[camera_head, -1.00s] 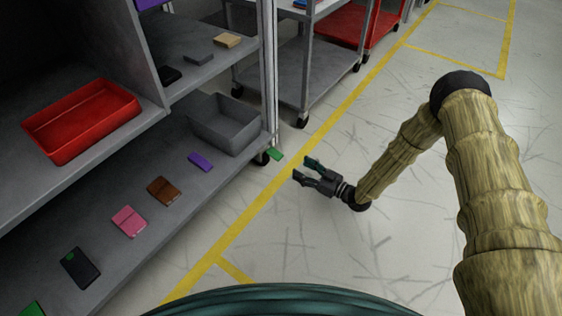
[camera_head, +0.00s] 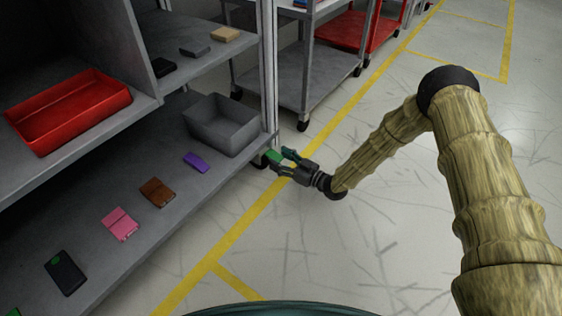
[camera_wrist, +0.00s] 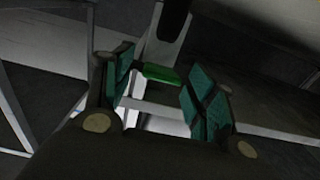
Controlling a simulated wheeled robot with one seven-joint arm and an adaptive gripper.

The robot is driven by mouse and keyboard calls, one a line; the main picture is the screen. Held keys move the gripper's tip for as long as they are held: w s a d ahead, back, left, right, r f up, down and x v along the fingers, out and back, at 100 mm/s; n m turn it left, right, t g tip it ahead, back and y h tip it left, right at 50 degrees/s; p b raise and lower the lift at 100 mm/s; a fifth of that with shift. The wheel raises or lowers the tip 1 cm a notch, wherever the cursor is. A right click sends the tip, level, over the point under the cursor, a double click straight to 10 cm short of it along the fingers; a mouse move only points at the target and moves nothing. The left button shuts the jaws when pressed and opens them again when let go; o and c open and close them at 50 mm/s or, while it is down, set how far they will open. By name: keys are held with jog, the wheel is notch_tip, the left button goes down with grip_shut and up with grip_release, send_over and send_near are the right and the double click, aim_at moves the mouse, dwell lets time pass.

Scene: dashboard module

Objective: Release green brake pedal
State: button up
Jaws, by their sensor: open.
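The green brake pedal (camera_head: 272,156) sticks out beside the caster wheel (camera_head: 260,161) at the near right corner of the grey shelf unit, close to the floor. My gripper (camera_head: 280,158) is open and its fingertips are right at the pedal.
The shelf unit's upright post (camera_head: 268,75) stands just behind my gripper. A grey bin (camera_head: 222,128) and several small coloured items lie on the lower shelf; a red tray (camera_head: 68,110) is on the shelf above. The floor to the right (camera_head: 400,220) is clear.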

aim_at(271, 153)
jog(key=shift+c, duration=0.2)
jog(key=c, duration=1)
jog(key=shift+r, duration=0.1)
jog(key=r+g+h+p, duration=0.1)
jog(key=p, duration=0.5)
jog(key=shift+r+h, duration=0.4)
jog(key=r+g+h+p, duration=0.1)
jog(key=p, duration=0.3)
jog(key=shift+g+h+p, duration=0.3)
jog(key=shift+h+p, duration=0.1)
jog(key=shift+a+r+p, duration=0.1)
jog(key=shift+p, duration=0.5)
jog(key=shift+w+g+h+p, duration=0.1)
jog(key=shift+g+h+p, duration=0.3)
jog(key=shift+h+p, duration=0.15)
jog(key=o, duration=1)
